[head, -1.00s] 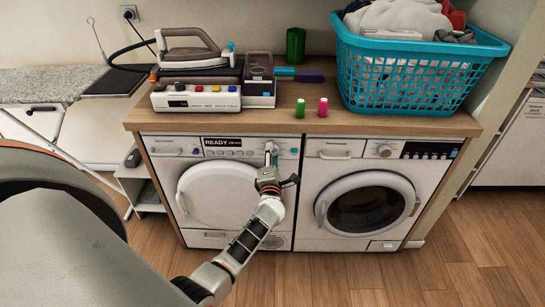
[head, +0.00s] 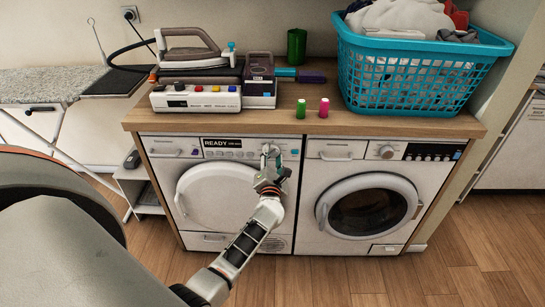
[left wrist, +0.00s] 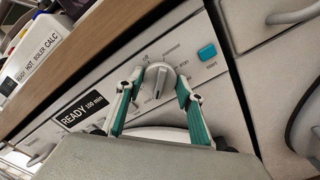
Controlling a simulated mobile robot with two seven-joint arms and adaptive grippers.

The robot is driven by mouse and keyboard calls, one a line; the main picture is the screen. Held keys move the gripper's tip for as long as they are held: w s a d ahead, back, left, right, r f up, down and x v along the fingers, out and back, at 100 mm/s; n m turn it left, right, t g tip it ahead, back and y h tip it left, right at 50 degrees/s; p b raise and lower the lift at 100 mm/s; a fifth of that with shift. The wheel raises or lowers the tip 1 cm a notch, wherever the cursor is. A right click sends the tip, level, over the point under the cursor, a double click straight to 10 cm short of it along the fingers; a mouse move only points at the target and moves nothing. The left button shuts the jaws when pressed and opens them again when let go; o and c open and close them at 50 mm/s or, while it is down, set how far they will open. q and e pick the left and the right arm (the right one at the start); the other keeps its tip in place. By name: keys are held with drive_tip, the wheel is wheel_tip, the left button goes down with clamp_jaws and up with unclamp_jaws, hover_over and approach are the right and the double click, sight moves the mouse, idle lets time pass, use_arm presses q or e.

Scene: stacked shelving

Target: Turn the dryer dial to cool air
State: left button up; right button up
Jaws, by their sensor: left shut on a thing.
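The dryer (head: 215,195) is the left machine under the wooden counter, with a dark "READY" display on its panel. Its round pale dial (head: 270,150) sits right of the display. In the left wrist view the dial (left wrist: 159,80) has a raised grip bar and small print around it. My left gripper (head: 271,155) is at the dial, shut on it. In the left wrist view its teal-padded fingers (left wrist: 160,91) stand on either side of the dial. The print is too small to read fully. My right gripper is not in view.
A teal start button (left wrist: 207,53) is right of the dial. The washing machine (head: 366,200) stands to the right. The floor in front is clear.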

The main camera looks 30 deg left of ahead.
use_arm(q)
drive_tip(key=o, duration=1.1)
drive_tip(key=v, duration=1.2)
drive_tip(key=shift+s+a, duration=0.1)
